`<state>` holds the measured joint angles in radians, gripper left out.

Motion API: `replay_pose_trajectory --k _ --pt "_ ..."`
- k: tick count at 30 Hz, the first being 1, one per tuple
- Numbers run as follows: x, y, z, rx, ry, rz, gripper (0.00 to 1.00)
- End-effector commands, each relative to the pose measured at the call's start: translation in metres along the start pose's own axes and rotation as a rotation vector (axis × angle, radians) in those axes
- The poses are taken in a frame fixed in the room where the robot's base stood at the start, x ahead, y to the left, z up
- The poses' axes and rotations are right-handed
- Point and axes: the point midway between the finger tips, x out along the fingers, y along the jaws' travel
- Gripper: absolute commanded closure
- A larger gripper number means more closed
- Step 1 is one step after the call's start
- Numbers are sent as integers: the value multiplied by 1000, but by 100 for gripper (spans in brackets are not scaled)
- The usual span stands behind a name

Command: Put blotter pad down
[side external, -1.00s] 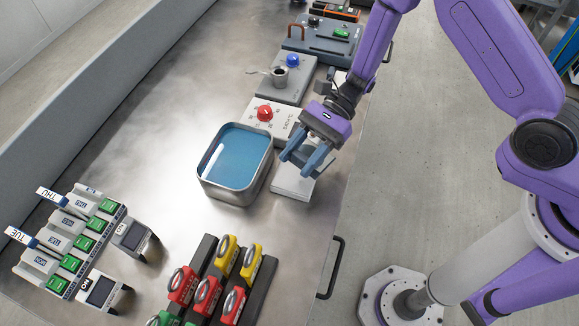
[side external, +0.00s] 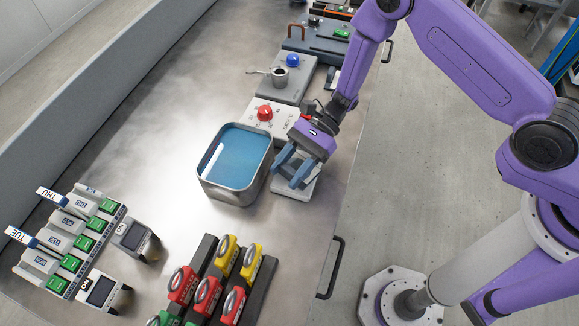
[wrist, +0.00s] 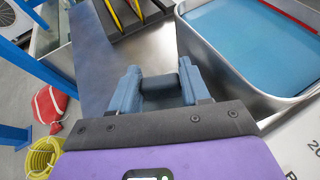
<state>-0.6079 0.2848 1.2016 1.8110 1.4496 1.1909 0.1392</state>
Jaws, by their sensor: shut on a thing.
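My gripper (side external: 289,173) is low over a pale flat block (side external: 305,194) beside the tray, near the table's right edge. In the wrist view, the blue fingers of my gripper (wrist: 160,87) are shut on a small dark grey piece (wrist: 158,84), which I take to be part of the blotter pad. The rest of the pad is hidden by the fingers and the gripper body. I cannot tell whether it touches the pale block.
A metal tray of blue liquid (side external: 238,160) stands just left of my gripper. A plate with a red knob (side external: 264,113) lies behind it. Red and yellow handled blocks (side external: 228,254) stand in front. Bare table lies left of the tray.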

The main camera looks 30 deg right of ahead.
Motion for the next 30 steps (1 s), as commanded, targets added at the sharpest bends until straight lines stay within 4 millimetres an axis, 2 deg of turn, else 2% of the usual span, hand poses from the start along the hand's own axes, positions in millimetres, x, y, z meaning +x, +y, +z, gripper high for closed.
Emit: replay_pose_trajectory --k 2,3,4,16,20,30 --pt "1 0 -2 1 0 0 83" --pt "1 0 -3 1 0 0 51" --pt "1 0 -2 0 0 0 43" --pt "-2 0 1 -1 0 -1 43" --pt "-20 -1 0 0 -1 -4 43" --pt "-87 -1 0 0 0 -5 43"
